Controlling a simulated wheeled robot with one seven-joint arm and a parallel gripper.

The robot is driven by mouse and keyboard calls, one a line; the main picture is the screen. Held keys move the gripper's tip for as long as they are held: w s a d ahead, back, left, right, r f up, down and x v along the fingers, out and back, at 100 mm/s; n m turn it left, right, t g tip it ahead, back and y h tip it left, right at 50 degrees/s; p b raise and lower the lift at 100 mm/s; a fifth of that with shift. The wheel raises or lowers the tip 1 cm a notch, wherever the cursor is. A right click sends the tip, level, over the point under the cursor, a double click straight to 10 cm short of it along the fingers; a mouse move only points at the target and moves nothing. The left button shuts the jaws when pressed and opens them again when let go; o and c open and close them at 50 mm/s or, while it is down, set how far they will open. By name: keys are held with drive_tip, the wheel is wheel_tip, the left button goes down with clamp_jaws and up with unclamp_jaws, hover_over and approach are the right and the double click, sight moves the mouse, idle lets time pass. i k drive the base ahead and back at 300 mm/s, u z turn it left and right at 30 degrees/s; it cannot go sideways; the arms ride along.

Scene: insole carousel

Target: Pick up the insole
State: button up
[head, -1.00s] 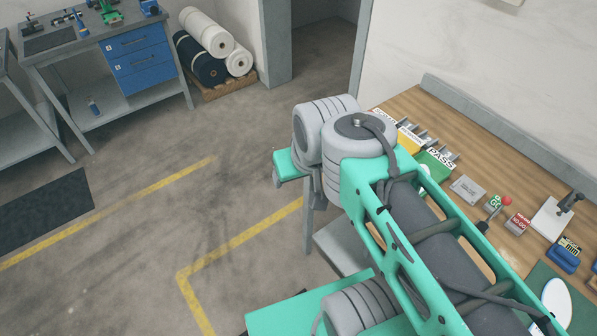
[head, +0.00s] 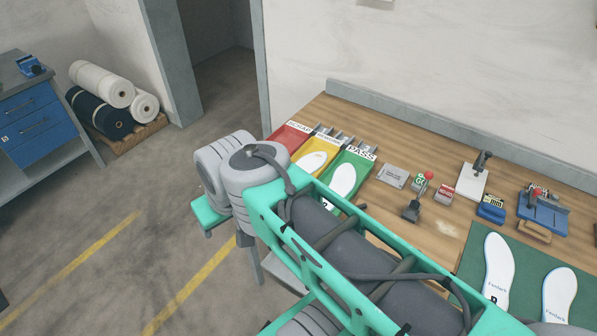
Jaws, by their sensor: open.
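Two white insoles lie side by side on a dark green mat (head: 470,262) at the lower right of the head view. Another white insole (head: 342,180) lies in the green PASS bin, and one (head: 312,161) in the yellow bin. My gripper is out of view; only my teal and grey arm shows, covering part of the bench front.
A red SCRAP bin (head: 287,137) stands left of the yellow bin. Fabric rolls (head: 100,84) lie at far left.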

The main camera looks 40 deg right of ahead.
sight(315, 159)
drive_tip(key=u, duration=0.65)
drive_tip(key=i, duration=1.4)
drive_tip(key=z, duration=0.55)
